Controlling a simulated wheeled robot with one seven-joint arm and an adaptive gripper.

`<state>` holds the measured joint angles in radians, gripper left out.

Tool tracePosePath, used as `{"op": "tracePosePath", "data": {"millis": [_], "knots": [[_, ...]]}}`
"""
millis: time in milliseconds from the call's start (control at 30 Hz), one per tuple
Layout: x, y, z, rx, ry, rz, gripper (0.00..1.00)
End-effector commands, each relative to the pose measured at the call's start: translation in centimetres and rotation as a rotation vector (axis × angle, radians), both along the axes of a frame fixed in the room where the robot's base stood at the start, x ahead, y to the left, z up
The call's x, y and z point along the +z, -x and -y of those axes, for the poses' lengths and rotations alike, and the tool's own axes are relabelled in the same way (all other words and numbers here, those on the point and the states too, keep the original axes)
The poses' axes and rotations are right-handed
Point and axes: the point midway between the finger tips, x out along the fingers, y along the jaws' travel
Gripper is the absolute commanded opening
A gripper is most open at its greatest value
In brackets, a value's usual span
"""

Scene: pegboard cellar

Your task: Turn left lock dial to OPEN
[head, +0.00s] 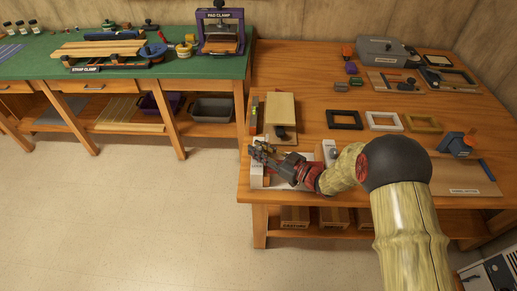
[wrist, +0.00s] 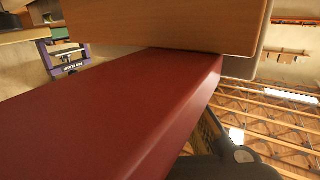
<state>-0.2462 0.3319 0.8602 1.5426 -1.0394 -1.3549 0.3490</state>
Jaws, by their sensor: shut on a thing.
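In the head view my gripper (head: 266,153) is at the front left corner of the right-hand table, over a white block (head: 257,180) of a low fixture. It is shut on the left lock dial, which it mostly hides; the dial's pointing direction cannot be read. A second white block (head: 330,150) with a dark label and a grey knob (head: 335,154) stands to the right, partly behind my arm. In the wrist view a dark red surface (wrist: 110,110) fills the middle, with a wooden piece (wrist: 170,22) above it. The fingertips are not clear there.
A pale board (head: 281,108) stands behind the fixture. Black, white and tan frames (head: 384,121) lie to the right on the wooden table (head: 310,90). A green bench (head: 30,65) with a purple pad clamp (head: 220,30) is at left. The floor (head: 150,210) in front is clear.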

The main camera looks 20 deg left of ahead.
Motion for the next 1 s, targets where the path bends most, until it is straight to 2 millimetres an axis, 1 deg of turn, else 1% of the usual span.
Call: {"op": "tracePosePath", "data": {"millis": [167,200,533,833,933,1000], "knots": [[0.2,-0.1,0.0,-0.002,-0.002,0.003,0.00],[0.2,-0.1,0.0,-0.002,-0.002,0.004,0.23],[0.1,-0.1,0.0,-0.001,-0.001,0.001,0.42],[0.1,0.0,0.1,-0.002,-0.001,0.001,0.42],[0.0,0.1,0.7,-0.003,0.000,0.001,0.42],[0.0,0.4,1.5,-0.005,0.001,0.000,0.42]]}}
